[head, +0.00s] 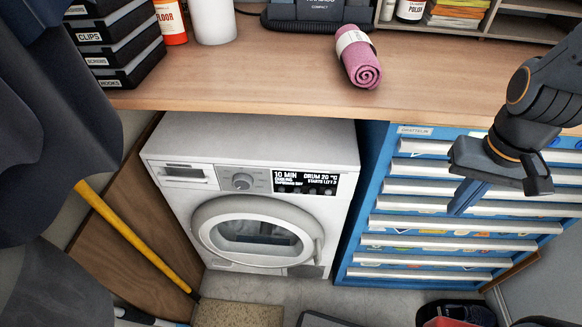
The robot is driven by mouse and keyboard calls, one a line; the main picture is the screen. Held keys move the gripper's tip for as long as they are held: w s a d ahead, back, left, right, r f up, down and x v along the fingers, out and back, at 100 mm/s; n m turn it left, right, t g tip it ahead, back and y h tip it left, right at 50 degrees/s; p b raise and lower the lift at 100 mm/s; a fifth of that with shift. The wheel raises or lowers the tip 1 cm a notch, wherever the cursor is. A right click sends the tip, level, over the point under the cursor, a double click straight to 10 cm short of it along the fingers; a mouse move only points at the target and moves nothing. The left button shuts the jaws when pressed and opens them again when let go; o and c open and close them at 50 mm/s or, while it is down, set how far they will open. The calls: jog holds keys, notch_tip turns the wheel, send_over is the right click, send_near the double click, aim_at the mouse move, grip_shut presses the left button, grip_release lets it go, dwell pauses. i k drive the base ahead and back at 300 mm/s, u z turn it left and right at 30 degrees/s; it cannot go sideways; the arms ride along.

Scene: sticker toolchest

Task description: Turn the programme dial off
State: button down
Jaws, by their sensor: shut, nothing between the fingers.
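The programme dial (242,181) is a round silver-grey knob on the front panel of the white dryer (255,140), which stands under the wooden worktop. The setting it points to is too small to read.
The blue tool chest (378,205) with several drawers stands right of the dryer. The worktop (250,85) overhangs both and holds a rolled pink towel (360,62) and black boxes (115,45). Dark clothes and a yellow pole (130,232) are at the left. Space before the dial is clear.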

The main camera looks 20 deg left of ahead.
aim_at(241, 181)
jog(key=u, duration=1.3)
